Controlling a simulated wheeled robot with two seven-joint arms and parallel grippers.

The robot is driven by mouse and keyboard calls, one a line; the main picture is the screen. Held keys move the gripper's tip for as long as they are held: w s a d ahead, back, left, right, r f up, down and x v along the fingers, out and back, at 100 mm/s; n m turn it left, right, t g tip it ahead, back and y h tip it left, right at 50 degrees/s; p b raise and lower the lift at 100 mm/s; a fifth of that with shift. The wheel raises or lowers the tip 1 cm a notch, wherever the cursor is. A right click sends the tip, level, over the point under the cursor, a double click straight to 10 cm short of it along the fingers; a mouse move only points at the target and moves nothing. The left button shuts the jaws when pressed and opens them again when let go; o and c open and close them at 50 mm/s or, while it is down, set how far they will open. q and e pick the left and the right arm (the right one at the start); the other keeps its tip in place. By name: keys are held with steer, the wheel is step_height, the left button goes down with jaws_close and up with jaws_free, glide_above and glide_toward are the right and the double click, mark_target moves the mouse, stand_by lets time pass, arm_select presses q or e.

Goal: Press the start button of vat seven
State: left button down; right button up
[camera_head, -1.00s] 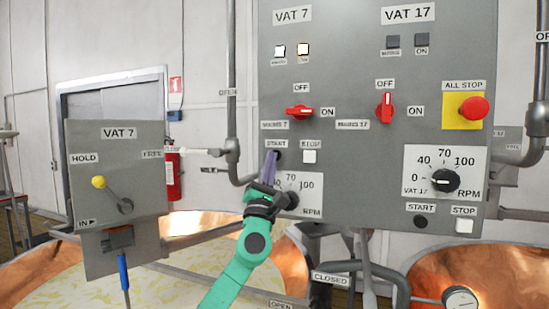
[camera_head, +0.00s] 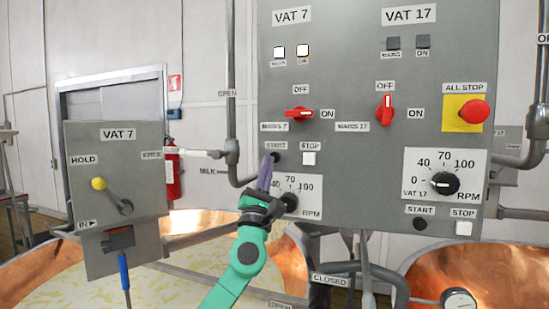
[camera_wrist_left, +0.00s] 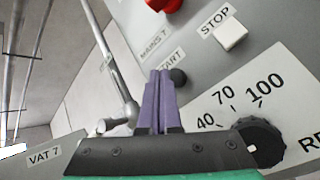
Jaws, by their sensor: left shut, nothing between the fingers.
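The vat 7 start button (camera_head: 278,158) is a black round button under the START label, left of the white stop button (camera_head: 309,158). In the left wrist view the start button (camera_wrist_left: 178,76) shows just right of my fingertips. My left gripper (camera_head: 266,158) is shut and empty, its purple fingers pointing up at the panel. Its tips (camera_wrist_left: 159,76) overlap the button's left side in the picture; I cannot tell whether they touch it. The red vat 7 mains switch (camera_head: 299,114) points sideways to ON. Two lamps (camera_head: 303,50) above it look lit white. My right gripper is not in view.
The grey control panel (camera_head: 345,75) also holds the vat 17 start button (camera_head: 420,224) and a red all-stop button (camera_head: 474,111). The vat 7 speed knob (camera_head: 289,202) is close right of my gripper. A smaller vat 7 box (camera_head: 135,160) stands left, copper vats (camera_head: 510,265) below.

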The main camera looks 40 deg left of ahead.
arm_select(q)
steer(key=s, duration=0.2)
steer(key=s+d+p, duration=0.1)
steer(key=s, duration=0.1)
steer(key=shift+s+d, duration=0.15)
steer(key=shift+d, duration=0.05)
stand_by(0.6)
